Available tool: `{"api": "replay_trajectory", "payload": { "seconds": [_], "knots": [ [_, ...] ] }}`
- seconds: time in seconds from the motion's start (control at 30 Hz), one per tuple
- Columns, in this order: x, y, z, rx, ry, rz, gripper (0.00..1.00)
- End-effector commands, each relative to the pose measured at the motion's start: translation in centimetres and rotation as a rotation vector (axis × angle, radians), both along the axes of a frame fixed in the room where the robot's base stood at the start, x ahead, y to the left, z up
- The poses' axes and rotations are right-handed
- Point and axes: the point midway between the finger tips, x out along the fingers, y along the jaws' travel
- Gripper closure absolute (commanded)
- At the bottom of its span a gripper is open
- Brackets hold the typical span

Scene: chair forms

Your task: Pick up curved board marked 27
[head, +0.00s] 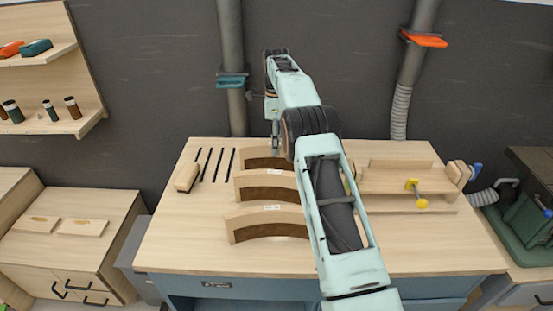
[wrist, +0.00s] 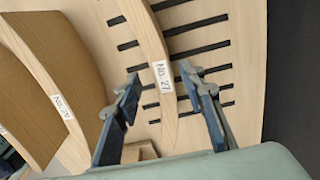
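A curved pale wooden board with a white label reading No. 27 (wrist: 165,100) runs between my fingers in the wrist view. In the head view it appears to be the rearmost curved board (head: 262,152) on the bench, partly hidden by my arm. My gripper (wrist: 160,74) is open, with one finger on each side of the board and visible gaps. In the head view my gripper (head: 276,143) points down at this rear board.
A middle curved board (head: 262,185) and a front curved board (head: 268,220) lie on the workbench (head: 215,255). Black slots (head: 209,165) and a wooden block (head: 187,177) are at left. A wooden fixture with yellow knobs (head: 421,203) stands right. The bench front is clear.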

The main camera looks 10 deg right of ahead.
Motion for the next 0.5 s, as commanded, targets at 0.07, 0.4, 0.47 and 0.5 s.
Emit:
{"api": "replay_trajectory", "payload": {
  "seconds": [0.07,0.4,0.47,0.5],
  "knots": [
    [0.0,0.0,-1.3,0.000,0.002,0.000,0.63],
    [0.2,0.2,-3.7,0.001,0.000,0.001,0.63],
    [0.3,0.3,-4.5,0.000,0.002,0.001,0.63],
    [0.4,0.3,-5.1,0.000,0.001,0.001,0.63]
  ]
}}
